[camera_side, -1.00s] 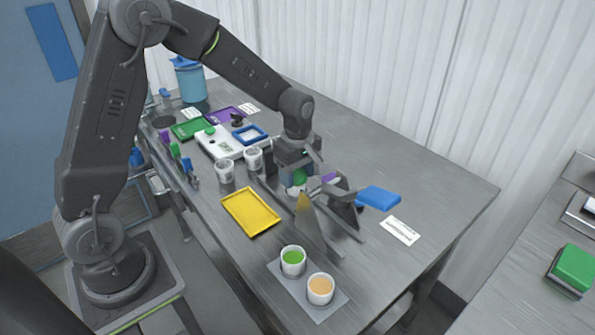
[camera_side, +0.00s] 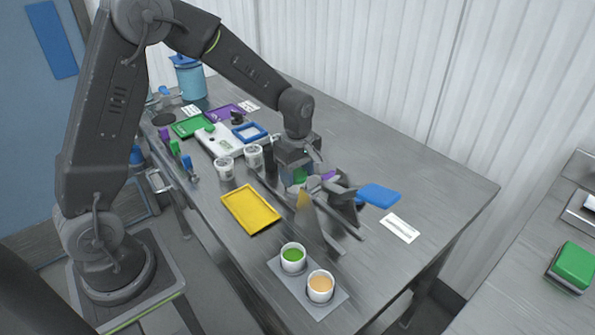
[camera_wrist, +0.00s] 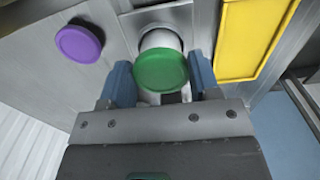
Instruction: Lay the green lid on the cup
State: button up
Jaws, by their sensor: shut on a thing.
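The green lid (camera_wrist: 160,70) is a round disc held between the two blue fingers of my gripper (camera_wrist: 164,82), which is shut on it. In the wrist view a white cup (camera_wrist: 158,38) shows just beyond the lid, partly covered by it. I cannot tell whether the lid touches the cup. In the side view my gripper (camera_side: 298,178) is low over the middle of the table, with the green lid (camera_side: 300,175) partly hidden in it. The cup under it is hidden there by the gripper and grey metal parts.
A purple lid (camera_wrist: 78,43) lies beside the cup. A yellow tray (camera_side: 236,208) is left of my gripper in the side view. Filled cups (camera_side: 293,257) stand on a grey mat at the front. Grey upright plates (camera_side: 318,228) are close by.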

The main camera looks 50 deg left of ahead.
jog(key=o, duration=1.2)
jog(key=shift+r, duration=3.45)
